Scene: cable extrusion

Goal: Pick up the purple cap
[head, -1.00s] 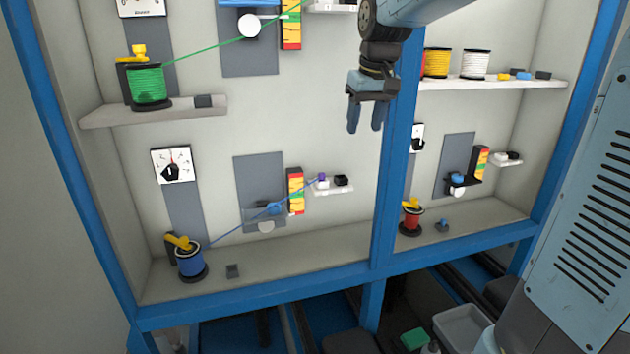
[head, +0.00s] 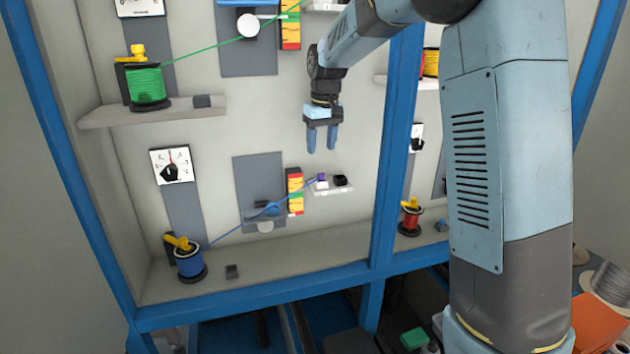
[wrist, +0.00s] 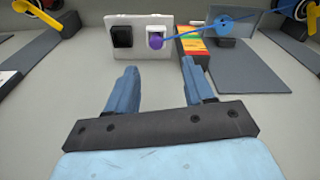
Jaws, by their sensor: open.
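The purple cap (head: 322,177) is small and sits at the left part of a small white wall shelf (head: 333,190), at the end of the blue cable. In the wrist view the purple cap (wrist: 156,42) lies on a white block, ahead of the fingers and roughly midway between them. My gripper (head: 321,152) hangs above the shelf with its fingers pointing down, apart from the cap. In the wrist view my gripper (wrist: 160,80) shows two spread blue fingers with nothing between them.
A black block (head: 341,180) sits beside the cap on the shelf. A striped colour gauge (head: 295,190) stands close on the cap's other side. The blue cable (head: 240,226) runs to the blue spool (head: 190,262). A blue upright post (head: 390,150) stands to the right.

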